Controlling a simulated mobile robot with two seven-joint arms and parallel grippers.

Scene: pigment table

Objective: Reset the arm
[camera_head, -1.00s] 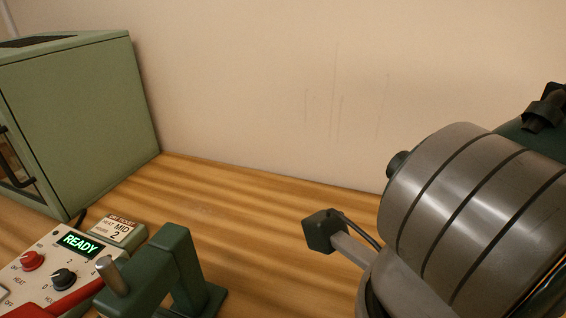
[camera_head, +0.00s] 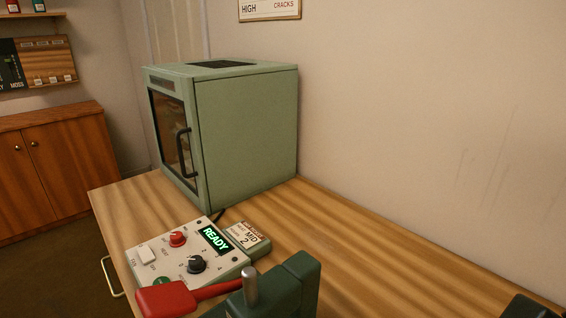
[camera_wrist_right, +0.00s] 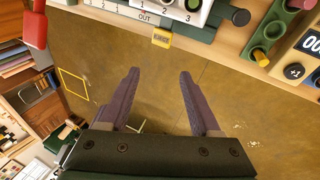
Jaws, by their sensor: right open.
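My right gripper (camera_wrist_right: 156,80) shows in the right wrist view. Its two purple-grey fingers are spread apart with nothing between them, and bare brown floor shows beyond them. It does not show in the head view. My left gripper is in neither view. The task names no object.
In the head view a green oven-like cabinet (camera_head: 247,135) with a closed door stands on the wooden table (camera_head: 350,255). In front are a control panel (camera_head: 150,236) reading READY, a red lever (camera_head: 168,299) and a dark green bracket (camera_head: 297,285). The table's right side is mostly clear.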

